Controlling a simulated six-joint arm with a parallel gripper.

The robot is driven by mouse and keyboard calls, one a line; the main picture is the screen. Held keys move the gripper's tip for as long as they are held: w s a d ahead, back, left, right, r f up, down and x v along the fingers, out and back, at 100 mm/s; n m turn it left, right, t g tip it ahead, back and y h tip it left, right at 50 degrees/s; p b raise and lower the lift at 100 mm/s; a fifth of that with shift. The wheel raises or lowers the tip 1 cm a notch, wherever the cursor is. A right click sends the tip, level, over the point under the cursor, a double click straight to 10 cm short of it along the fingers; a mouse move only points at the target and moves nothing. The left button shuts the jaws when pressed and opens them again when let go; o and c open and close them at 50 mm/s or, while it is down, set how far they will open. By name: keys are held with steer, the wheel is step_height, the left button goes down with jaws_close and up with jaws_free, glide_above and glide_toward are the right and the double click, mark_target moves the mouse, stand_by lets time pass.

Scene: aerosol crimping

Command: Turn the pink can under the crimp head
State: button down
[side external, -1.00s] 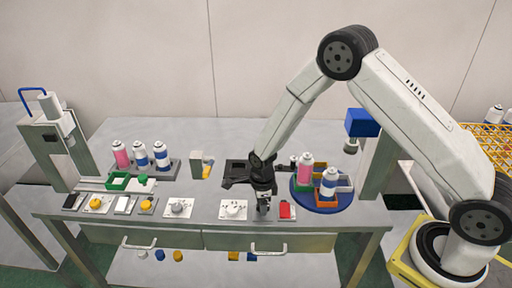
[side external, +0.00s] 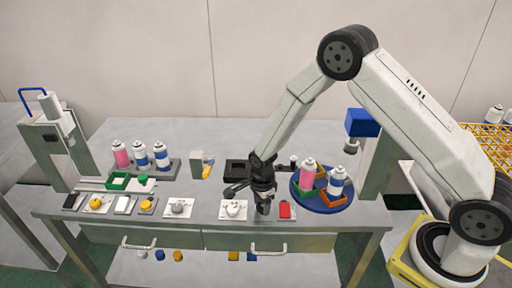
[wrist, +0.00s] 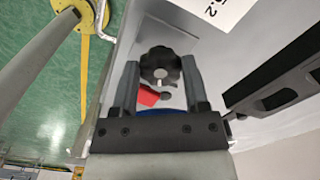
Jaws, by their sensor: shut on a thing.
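A blue turntable (side external: 313,205) at the table's right carries a pink can (side external: 307,173) on its left side and a white can with a blue band (side external: 336,182) on its right side. Both stand upright. The crimp head (side external: 358,140), a blue block with a grey cylinder below, overhangs behind and right of the turntable. The pink can is left of it, not under it. My gripper (side external: 264,206) points down left of the turntable. In the wrist view, my gripper (wrist: 161,72) is shut on a black lobed knob (wrist: 160,64), which sits between its fingers.
A red block (side external: 285,211) lies between my gripper and the turntable. A rack (side external: 168,168) at the back left holds another pink can and white-blue cans. Several small parts on cards line the front edge. A black tray (side external: 238,168) lies behind my gripper.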

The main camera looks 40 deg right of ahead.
steer(key=n, duration=0.4)
steer(key=shift+n, duration=0.3)
steer(key=n, duration=0.3)
steer(key=shift+s+n, duration=0.15)
steer(key=shift+n, duration=0.25)
steer(key=n, duration=0.7)
steer(key=shift+d, duration=0.15)
steer(key=n, duration=0.3)
steer(key=shift+n, duration=0.4)
steer(key=n, duration=0.4)
steer(key=shift+d, duration=0.1)
steer(key=n, duration=0.8)
steer(key=shift+d, duration=0.1)
